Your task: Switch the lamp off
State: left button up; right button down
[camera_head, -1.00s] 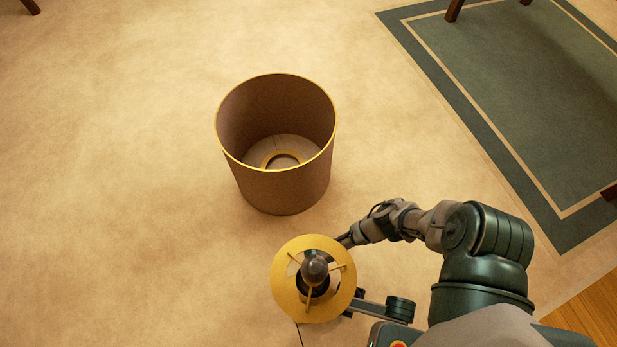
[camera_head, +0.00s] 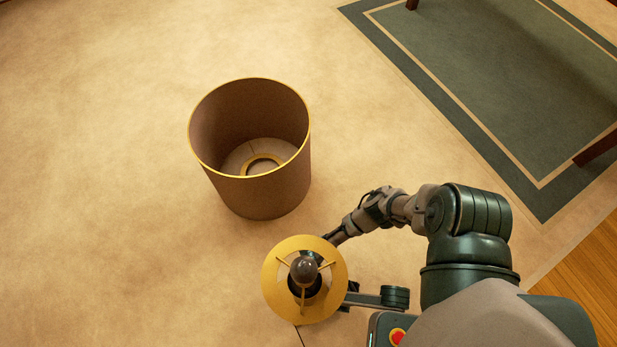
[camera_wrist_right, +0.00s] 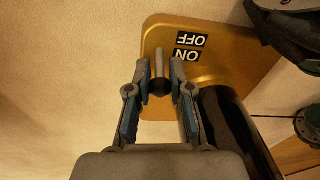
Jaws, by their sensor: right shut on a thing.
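The lamp (camera_head: 328,258) is seen from above in the head view as a gold ring with spokes around a dark round bulb. In the right wrist view a gold plate (camera_wrist_right: 225,60) carries black labels reading OFF and ON, upside down. A short metal switch lever (camera_wrist_right: 159,72) with a dark round end stands beside the labels. My right gripper (camera_wrist_right: 161,76) has its two fingers on either side of this lever and is shut on it. In the head view the lamp's ring hides most of this gripper. My left gripper is not in view.
A large brown open drum with a gold rim (camera_head: 262,197) stands on the beige floor beyond the lamp. A green bordered rug (camera_head: 480,80) with dark furniture legs lies at upper right. The floor at left is clear.

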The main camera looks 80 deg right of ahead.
jog(key=s+d+t+y, duration=0.1)
jog(key=t, duration=0.1)
jog(key=shift+s+d+t+y, duration=0.1)
jog(key=shift+s+t+y, duration=0.1)
jog(key=shift+t+y, duration=0.15)
jog(key=shift+s+d+t+y+b, duration=0.15)
jog(key=shift+d+t+y+b, duration=0.15)
jog(key=shift+t+y, duration=0.6)
jog(key=shift+s+d+f+t+y, duration=0.15)
jog(key=shift+s+t+y, duration=0.25)
jog(key=shift+t, duration=0.3)
jog(key=shift+s+d+f+t+y, duration=0.1)
jog(key=shift+s+f+t+y, duration=0.05)
jog(key=shift+t+y, duration=0.4)
jog(key=c, duration=1.1)
grip_release()
jog(key=v, duration=1.1)
jog(key=shift+s+d+r, duration=0.1)
jog(key=shift+s+d, duration=0.2)
jog(key=shift+s, duration=0.05)
